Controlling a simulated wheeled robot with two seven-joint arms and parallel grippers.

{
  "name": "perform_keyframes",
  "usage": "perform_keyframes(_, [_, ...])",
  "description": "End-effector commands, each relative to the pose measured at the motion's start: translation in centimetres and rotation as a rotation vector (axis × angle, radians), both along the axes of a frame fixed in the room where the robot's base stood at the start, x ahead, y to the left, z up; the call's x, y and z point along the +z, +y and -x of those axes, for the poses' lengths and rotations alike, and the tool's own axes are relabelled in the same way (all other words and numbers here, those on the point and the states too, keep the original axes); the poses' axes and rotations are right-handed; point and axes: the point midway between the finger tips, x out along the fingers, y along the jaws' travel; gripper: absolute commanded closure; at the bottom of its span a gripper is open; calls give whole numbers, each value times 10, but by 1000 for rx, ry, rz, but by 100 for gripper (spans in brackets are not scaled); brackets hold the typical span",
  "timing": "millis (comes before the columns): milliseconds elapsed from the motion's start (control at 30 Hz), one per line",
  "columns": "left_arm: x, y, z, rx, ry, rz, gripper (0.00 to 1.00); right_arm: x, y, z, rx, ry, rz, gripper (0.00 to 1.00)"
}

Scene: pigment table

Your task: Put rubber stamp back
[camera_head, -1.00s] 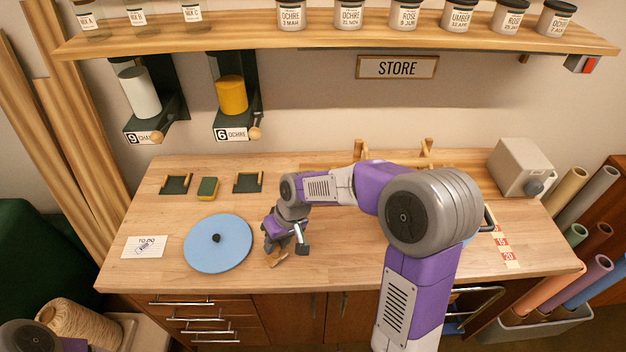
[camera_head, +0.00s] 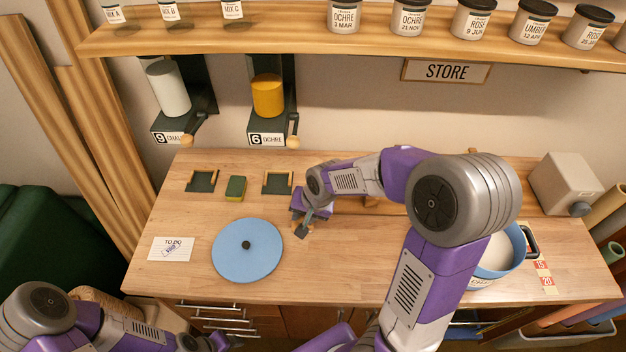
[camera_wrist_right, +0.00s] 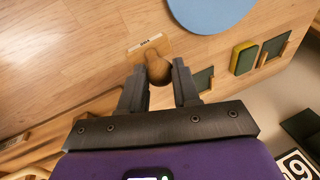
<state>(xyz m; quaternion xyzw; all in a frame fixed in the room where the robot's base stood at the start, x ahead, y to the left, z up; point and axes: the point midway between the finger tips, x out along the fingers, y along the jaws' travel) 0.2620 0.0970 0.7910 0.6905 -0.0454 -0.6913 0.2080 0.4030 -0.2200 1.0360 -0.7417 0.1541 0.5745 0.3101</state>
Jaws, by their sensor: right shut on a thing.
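The rubber stamp (camera_wrist_right: 157,62) shows in the right wrist view, with a round wooden knob and a flat, labelled wooden base. My right gripper (camera_wrist_right: 158,80) is shut on its knob, one finger at each side. In the head view my right gripper (camera_head: 303,231) is right of the blue disc, over the table, and its wrist and fingers hide the stamp. I cannot tell the stamp's height above the table. My left arm (camera_head: 120,328) is at the lower left; its jaws cannot be made out at the bottom edge.
A blue disc (camera_head: 232,262), a TO DO card (camera_head: 170,256), a sponge (camera_head: 236,187) and two green holders (camera_head: 202,181), (camera_head: 278,183) are on the table (camera_head: 320,272). A blue tub (camera_head: 507,258) and grey box (camera_head: 565,180) stand right. My right arm partly hides a wooden rack (camera_head: 372,205).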

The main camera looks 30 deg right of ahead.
Motion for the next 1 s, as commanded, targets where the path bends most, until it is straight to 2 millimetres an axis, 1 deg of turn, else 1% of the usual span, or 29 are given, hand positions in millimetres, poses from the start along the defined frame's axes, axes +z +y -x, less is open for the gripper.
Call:
perform_keyframes(33, [7, 0, 0, 0, 0, 0, 51, 6, -2, 2, -64, -2, 1, 88])
perform_keyframes(200, [15, 0, 0, 0, 0, 0, 51, 13, -12, 5, -269, -1, 2, 88])
perform_keyframes(300, [18, 0, 0, 0, 0, 0, 51, 16, -15, 7, -354, 1, 3, 88])
perform_keyframes(433, [21, 0, 0, 0, 0, 0, 51, 17, -18, 9, -422, 3, 3, 88])
perform_keyframes(533, [20, 0, 0, 0, 0, 0, 51, 17, -22, 5, -448, 3, 3, 88])
perform_keyframes(667, [18, 0, 0, 0, 0, 0, 51, 16, -35, -13, -459, 4, 4, 88])
perform_keyframes(1000, [17, 0, 0, 0, 0, 0, 51, 16, -78, -84, -454, 5, 4, 88])
